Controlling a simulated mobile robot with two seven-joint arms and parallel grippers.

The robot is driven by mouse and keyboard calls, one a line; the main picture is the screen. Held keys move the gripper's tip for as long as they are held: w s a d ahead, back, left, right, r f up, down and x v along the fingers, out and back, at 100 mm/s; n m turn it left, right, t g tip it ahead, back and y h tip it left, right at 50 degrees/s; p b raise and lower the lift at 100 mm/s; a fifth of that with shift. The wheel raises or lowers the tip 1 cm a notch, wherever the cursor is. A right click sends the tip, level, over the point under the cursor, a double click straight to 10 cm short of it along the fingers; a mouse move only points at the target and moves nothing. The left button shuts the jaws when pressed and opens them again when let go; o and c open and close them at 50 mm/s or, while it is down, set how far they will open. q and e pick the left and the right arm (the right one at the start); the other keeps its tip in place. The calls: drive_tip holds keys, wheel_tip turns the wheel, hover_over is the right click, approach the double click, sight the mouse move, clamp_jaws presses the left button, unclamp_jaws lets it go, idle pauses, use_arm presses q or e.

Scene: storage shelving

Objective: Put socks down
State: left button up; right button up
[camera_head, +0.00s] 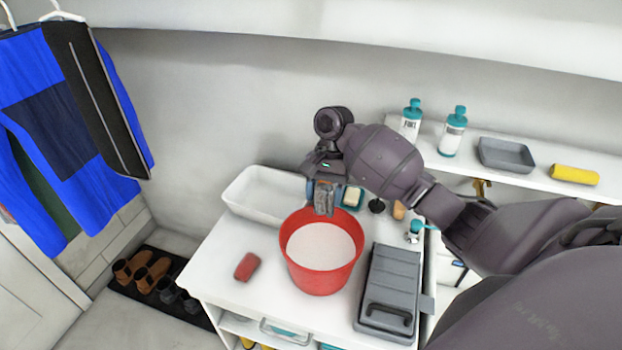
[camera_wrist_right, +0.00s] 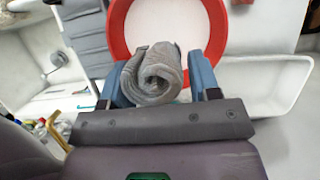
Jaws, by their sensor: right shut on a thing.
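A rolled pair of grey socks (camera_wrist_right: 152,75) is held between the blue fingers of my right gripper (camera_wrist_right: 155,84) in the right wrist view. In the head view my right gripper (camera_head: 323,200) points down over the back rim of a red bucket (camera_head: 320,278), and the socks (camera_head: 324,207) show only in small part between its fingers. The bucket has a pale, flat-looking inside. In the wrist view the red bucket rim (camera_wrist_right: 115,30) lies beyond the socks. I cannot tell the exact height of the socks above the bucket. My left gripper is not in view.
A white tub (camera_head: 262,190) stands behind the bucket. A red block (camera_head: 247,267) lies left of it, and a grey case (camera_head: 388,290) lies right. Bottles (camera_head: 452,132), a grey tray (camera_head: 506,154) and a yellow item (camera_head: 575,174) stand on the back shelf. The table's front left is clear.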

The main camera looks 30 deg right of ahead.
drive_tip(key=shift+w, duration=0.25)
drive_tip(key=shift+f, duration=0.15)
drive_tip(key=shift+s+f, duration=0.3)
drive_tip(key=shift+f, duration=0.25)
use_arm(q)
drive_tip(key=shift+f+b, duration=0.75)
drive_tip(key=shift+b, duration=0.5)
use_arm(e)
wheel_tip(320, 180, down, 10)
drive_tip(key=shift+r, duration=0.25)
drive_tip(key=shift+w, duration=0.1)
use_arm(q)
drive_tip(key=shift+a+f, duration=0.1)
use_arm(e)
drive_tip(key=o, duration=1)
